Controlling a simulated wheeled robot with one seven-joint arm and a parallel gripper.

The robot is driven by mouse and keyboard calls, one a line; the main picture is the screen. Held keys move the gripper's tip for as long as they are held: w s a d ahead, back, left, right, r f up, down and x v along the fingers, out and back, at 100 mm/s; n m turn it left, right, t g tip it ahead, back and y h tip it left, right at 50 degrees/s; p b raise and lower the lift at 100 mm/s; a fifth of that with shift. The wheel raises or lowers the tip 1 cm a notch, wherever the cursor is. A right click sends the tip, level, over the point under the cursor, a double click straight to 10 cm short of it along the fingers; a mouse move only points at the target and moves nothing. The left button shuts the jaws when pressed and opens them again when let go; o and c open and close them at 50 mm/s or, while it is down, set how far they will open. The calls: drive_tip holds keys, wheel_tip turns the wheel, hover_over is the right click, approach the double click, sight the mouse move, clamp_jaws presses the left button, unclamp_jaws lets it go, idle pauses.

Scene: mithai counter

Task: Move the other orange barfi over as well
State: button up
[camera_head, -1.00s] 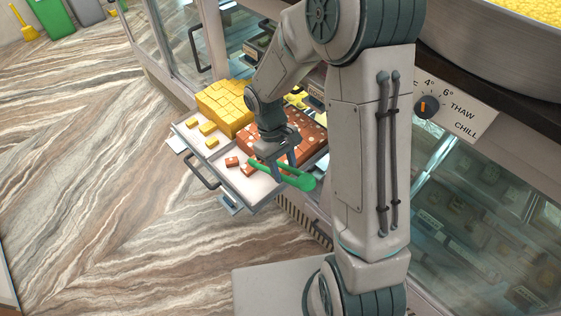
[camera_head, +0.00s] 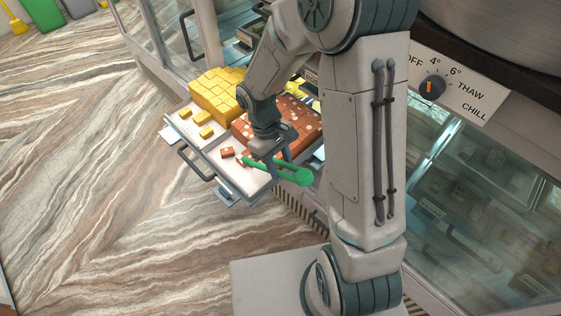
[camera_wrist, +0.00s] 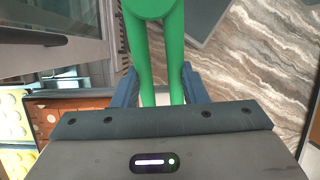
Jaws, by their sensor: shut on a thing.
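My gripper (camera_head: 270,158) is shut on green tongs (camera_head: 290,174) over the front of the pulled-out tray drawer (camera_head: 222,173). The tongs also show between my fingers in the wrist view (camera_wrist: 160,50). Their tip points left in the head view. One loose orange-brown barfi (camera_head: 227,152) lies on the white tray floor, just left of the tip. A second one (camera_head: 241,162) is at the tip and partly covered; I cannot tell whether the tongs touch or grip it. A large orange-brown barfi block (camera_head: 302,118) stands behind, partly hidden by my arm.
A yellow barfi block (camera_head: 212,92) and several loose yellow pieces (camera_head: 206,132) are on the tray's left part. The drawer handle (camera_head: 194,163) sticks out in front. The glass counter (camera_head: 465,200) is at the right. The marbled floor in front is clear.

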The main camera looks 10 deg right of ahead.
wheel_tip(320, 180, down, 7)
drive_tip(key=b, duration=0.5)
drive_tip(key=shift+r, duration=0.15)
drive_tip(key=o, duration=0.9)
drive_tip(key=shift+c, duration=0.2)
wheel_tip(320, 180, up, 10)
drive_tip(key=p, duration=0.8)
